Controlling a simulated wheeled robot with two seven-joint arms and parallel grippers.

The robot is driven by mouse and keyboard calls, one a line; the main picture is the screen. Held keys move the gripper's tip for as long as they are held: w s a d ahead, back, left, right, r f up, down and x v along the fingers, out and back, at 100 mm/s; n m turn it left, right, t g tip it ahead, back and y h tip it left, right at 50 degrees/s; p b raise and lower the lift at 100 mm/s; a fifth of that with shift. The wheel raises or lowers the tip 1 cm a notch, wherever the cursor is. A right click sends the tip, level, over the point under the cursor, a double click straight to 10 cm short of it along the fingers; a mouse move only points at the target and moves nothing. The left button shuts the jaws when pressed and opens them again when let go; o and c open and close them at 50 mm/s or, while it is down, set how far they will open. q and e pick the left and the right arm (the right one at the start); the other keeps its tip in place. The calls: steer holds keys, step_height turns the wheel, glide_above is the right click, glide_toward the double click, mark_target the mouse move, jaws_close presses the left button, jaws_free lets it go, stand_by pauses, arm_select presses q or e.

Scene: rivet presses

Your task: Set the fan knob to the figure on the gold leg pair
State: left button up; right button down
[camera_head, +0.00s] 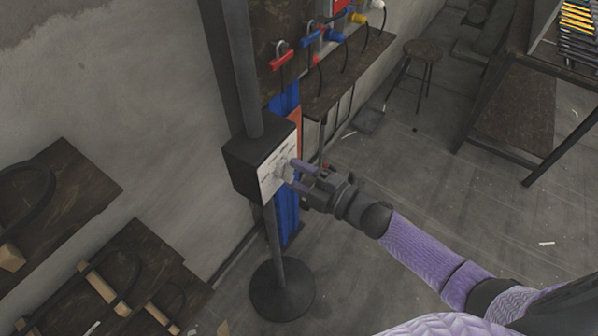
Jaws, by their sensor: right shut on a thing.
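The fan knob (284,171) is a small pale knob on the white dial face (267,184) of a black box (245,163). The box is mounted on a dark upright post. My right gripper (292,171) reaches in from the right and is shut on the knob, its fingers covering part of it. The figures around the knob are too small to read. I cannot make out a gold leg pair or a figure on one. My left gripper is not in view.
The post stands on a round dark base (282,289). A stool (422,50) and a dark table (515,112) stand at right. Dark boards (120,275) lie at lower left. Floor below my right arm is clear.

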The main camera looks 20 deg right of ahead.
steer(key=shift+f+m, duration=0.1)
steer(key=shift+m, duration=0.3)
steer(key=shift+c, duration=0.4)
jaws_free()
steer(key=v, duration=1)
steer(key=shift+p, duration=0.4)
